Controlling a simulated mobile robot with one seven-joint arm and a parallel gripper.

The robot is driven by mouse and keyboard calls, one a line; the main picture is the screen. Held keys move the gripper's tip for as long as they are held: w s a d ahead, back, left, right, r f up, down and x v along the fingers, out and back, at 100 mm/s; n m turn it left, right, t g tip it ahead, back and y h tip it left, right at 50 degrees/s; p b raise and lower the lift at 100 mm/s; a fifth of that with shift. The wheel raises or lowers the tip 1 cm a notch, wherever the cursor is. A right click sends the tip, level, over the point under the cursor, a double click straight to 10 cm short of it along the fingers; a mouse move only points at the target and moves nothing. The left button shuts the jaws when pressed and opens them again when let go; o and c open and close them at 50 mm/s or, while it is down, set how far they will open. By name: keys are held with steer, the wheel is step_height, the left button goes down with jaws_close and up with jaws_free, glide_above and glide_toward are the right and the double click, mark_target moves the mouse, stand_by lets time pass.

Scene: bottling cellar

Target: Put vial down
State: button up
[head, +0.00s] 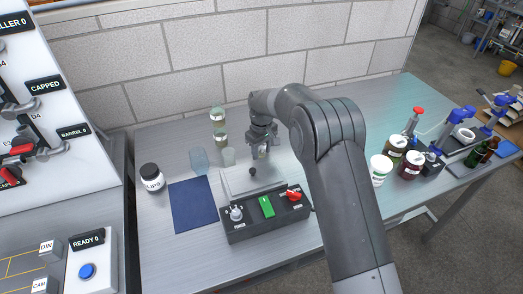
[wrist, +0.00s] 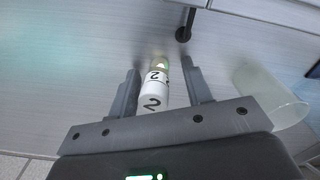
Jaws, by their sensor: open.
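The vial (wrist: 154,92), with a white label marked 2 and a greenish end, is between the two fingers of my gripper (wrist: 160,88) in the wrist view. The fingers are apart, with a gap visible on each side of the vial. Grey table surface shows around it; I cannot tell whether its base touches the table. In the head view my gripper (head: 262,152) is low over the table, just behind the control box. The vial is too small to make out clearly there.
A control box (head: 267,222) with a green switch stands in front of my gripper. To the left are a blue mat (head: 192,205), a clear beaker (head: 199,160), a small glass (head: 229,157) and a black-lidded white jar (head: 152,178).

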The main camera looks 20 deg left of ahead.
steer(key=shift+r, duration=0.15)
step_height(320, 180, up, 11)
steer(key=shift+r, duration=0.5)
steer(key=shift+d+r, duration=0.15)
steer(key=s+d+r+m+t, duration=0.1)
steer(key=s+d+r+m, duration=0.15)
steer(key=d+r, duration=0.5)
steer(key=s+d+r+m+t, duration=0.1)
steer(key=s+d+r+m, duration=0.2)
steer(key=d, duration=0.8)
steer(key=s+d+r+m+t, duration=0.1)
steer(key=s+d+r, duration=0.2)
steer(key=d+r, duration=0.55)
steer(key=s+d+f+m+t, duration=0.1)
steer(key=s+d+f+m, duration=0.1)
steer(key=s+d, duration=0.7)
steer(key=s+d+f+m+t, duration=0.1)
steer(key=s+d+f+m, duration=0.2)
steer(key=s+d, duration=0.6)
steer(key=s+m, duration=0.2)
steer(key=s, duration=0.2)
steer(key=shift+t, duration=0.3)
